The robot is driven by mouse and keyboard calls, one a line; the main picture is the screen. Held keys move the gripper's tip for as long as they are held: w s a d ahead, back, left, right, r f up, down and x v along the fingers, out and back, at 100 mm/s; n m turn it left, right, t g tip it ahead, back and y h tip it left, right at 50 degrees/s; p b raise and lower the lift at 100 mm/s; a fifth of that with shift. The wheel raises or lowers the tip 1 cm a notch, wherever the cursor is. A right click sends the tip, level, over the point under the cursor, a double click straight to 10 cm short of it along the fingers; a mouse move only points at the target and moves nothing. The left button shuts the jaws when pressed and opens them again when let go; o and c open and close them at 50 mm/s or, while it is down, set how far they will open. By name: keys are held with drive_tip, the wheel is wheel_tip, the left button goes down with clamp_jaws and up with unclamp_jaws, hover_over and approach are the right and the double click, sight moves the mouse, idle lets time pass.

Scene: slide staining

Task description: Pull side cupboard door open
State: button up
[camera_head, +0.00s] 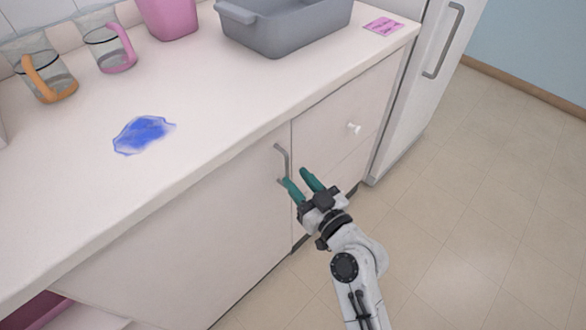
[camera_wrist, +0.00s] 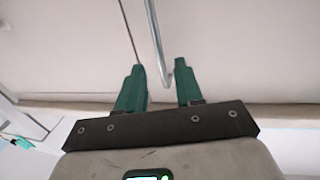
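The side cupboard door (camera_head: 215,235) is a pale panel under the counter, and it looks shut. Its grey bar handle (camera_head: 281,160) stands upright near the door's right edge. My gripper (camera_head: 297,178) has two green fingers, which are open and apart at the lower part of the handle. In the wrist view, the handle (camera_wrist: 157,45) runs down so that its lower end lies between the two fingertips of my gripper (camera_wrist: 158,68). I cannot tell whether either finger touches it.
The counter (camera_head: 75,190) holds a blue stain (camera_head: 142,134), jugs and a grey basin (camera_head: 285,28). The tiled floor (camera_head: 480,200) at right is clear.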

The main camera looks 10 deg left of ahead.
sight(288, 170)
drive_tip(key=shift+x, duration=1.7)
drive_tip(key=shift+s, duration=0.1)
drive_tip(key=shift+c, duration=0.5)
clamp_jaws()
